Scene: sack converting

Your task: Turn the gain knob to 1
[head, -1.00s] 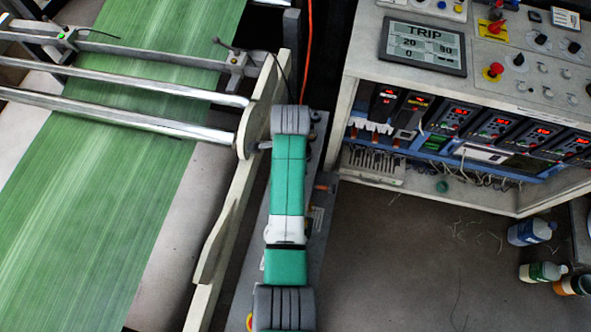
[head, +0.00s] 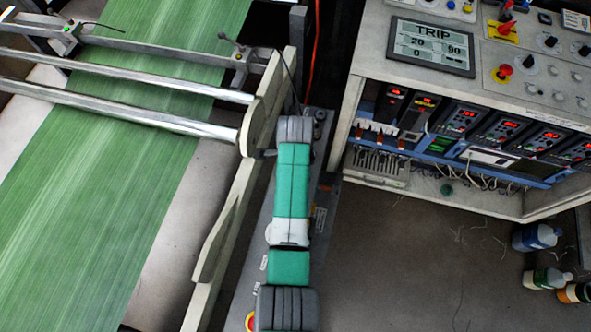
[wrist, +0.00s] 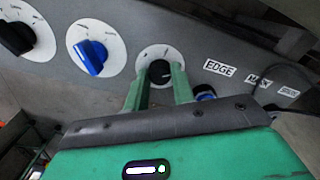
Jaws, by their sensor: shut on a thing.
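In the wrist view, my gripper (wrist: 159,80) has its two green fingers on either side of a small dark knob (wrist: 159,70) on a round white dial, and it is shut on that knob. The fingers hide part of the knob and dial, so I cannot read its pointer or scale. No label reading gain is legible. To its left are a blue knob (wrist: 91,56) and a black knob (wrist: 15,36) on similar white dials. In the head view, only my arm shows; my gripper is hidden.
Right of the held knob are labels, one reading EDGE (wrist: 219,69), and a dark blue part (wrist: 205,92) close to the right finger. In the head view, a control cabinet (head: 440,82) with a TRIP display (head: 431,47) stands right; green web (head: 110,180) runs left.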

